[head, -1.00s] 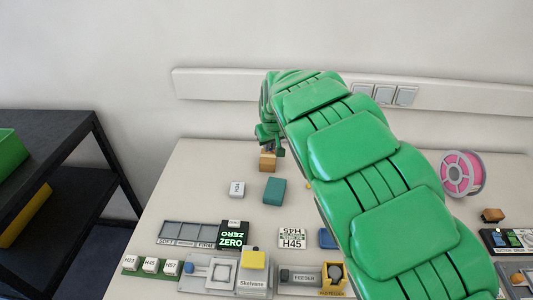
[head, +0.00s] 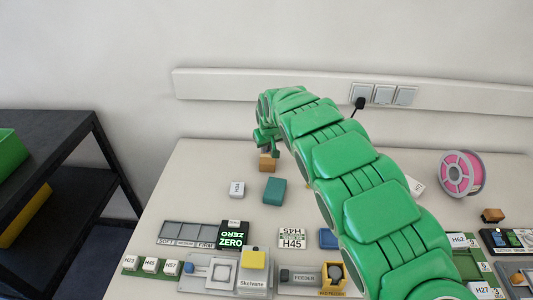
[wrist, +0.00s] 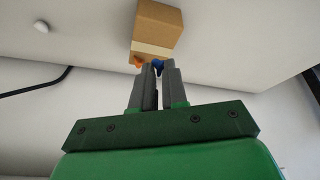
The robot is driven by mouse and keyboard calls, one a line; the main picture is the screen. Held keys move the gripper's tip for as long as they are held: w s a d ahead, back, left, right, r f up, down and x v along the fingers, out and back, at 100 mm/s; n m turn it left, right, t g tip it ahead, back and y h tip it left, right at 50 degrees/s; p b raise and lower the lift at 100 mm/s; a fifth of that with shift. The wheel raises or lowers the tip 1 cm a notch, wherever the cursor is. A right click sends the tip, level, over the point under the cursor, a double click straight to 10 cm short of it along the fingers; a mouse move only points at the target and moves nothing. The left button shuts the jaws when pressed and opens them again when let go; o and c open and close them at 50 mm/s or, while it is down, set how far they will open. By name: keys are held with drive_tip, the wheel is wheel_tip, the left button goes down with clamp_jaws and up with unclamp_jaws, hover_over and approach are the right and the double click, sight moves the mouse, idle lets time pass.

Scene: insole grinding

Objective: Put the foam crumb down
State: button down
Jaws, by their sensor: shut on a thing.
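My gripper (wrist: 157,68) points at a small brown cardboard box (wrist: 158,28) with a pale band. A small blue piece, apparently the foam crumb (wrist: 158,65), shows between the fingertips, and the fingers are nearly together on it. A small orange bit (wrist: 137,61) shows beside the left fingertip, at the box's near edge. In the head view the box (head: 267,163) stands at the back of the table (head: 200,165), with my gripper (head: 268,148) just above or behind it. The crumb is too small or hidden to make out there, and I cannot tell whether it touches the box.
A teal block (head: 274,190) and a white H54-like cube (head: 237,189) stand in front of the box. Labelled trays and the ZERO scale (head: 232,240) line the front. A pink spool (head: 461,174) stands at the right. Clear table lies left of the box.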

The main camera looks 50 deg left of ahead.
drive_tip(key=shift+w+a+f, duration=0.15)
drive_tip(key=shift+a+f, duration=0.1)
drive_tip(key=shift+f, duration=1.5)
drive_tip(key=shift+f, duration=0.1)
drive_tip(key=c, duration=1.2)
unclamp_jaws()
drive_tip(key=shift+o, duration=0.2)
drive_tip(key=v, duration=1.2)
